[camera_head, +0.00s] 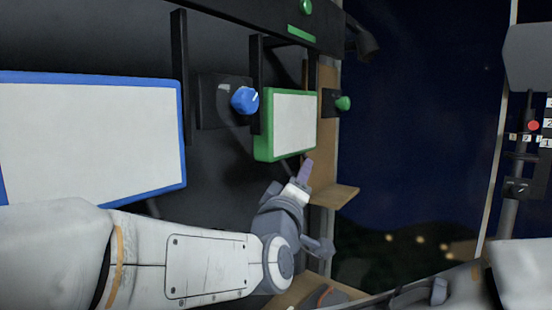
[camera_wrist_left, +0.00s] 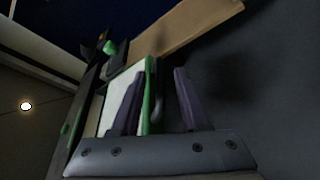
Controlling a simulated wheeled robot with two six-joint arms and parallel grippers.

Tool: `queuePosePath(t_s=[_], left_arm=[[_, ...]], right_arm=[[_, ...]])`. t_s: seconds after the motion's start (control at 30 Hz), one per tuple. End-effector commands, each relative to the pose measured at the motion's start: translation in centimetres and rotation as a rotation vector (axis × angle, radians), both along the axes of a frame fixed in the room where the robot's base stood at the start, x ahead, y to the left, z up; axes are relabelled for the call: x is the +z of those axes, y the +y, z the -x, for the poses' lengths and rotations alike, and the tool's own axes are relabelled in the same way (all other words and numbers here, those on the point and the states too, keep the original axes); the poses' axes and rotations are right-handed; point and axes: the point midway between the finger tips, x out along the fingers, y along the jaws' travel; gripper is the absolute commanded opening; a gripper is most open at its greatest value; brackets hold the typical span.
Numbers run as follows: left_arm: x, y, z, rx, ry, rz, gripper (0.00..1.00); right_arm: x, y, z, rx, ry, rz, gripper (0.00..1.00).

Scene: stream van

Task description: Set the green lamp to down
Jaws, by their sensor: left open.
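The green lamp is a white panel with a green frame (camera_head: 263,140), hanging on dark brackets in the middle of the head view. It appears roughly upright, its face visible. My left gripper (camera_head: 305,170) is at its lower right corner in the head view, with one purple finger showing. In the left wrist view my left gripper (camera_wrist_left: 158,73) is open, and the lamp's green edge (camera_wrist_left: 150,95) shows between its two fingers. I cannot tell whether either finger touches it. My right gripper is not in view.
A larger blue-framed panel (camera_head: 183,140) hangs to the left. A blue knob (camera_head: 244,100) sits between the panels, and a green knob (camera_head: 343,104) is right of the green lamp. A wooden shelf (camera_head: 335,195) lies just right of my left gripper.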

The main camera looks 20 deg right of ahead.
Motion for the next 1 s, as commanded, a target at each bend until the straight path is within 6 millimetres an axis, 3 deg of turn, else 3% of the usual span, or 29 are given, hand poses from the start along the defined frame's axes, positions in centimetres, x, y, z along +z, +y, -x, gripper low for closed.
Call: queuePosePath(t_s=[0.03, 0.2, 0.5, 0.53, 0.63, 1.0], left_arm=[[0.5, -0.4, -0.7, 0.002, 0.002, -0.001, 0.45], [0.6, -1.3, -1.8, -0.001, 0.000, -0.001, 0.45], [0.5, -1.5, -2.0, -0.003, 0.000, -0.001, 0.45], [0.4, -1.5, -2.0, -0.003, 0.000, -0.001, 0.41], [0.5, -1.6, -1.9, -0.003, 0.000, -0.001, 0.03], [0.4, -1.6, -1.9, -0.004, 0.001, -0.001, 0.00]], right_arm=[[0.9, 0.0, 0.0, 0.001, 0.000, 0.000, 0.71], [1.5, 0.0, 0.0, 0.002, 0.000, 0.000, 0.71], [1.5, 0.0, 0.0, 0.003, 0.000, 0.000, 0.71], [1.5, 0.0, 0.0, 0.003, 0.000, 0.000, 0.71], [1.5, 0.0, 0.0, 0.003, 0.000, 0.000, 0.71], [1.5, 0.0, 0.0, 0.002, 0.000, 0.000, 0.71]])
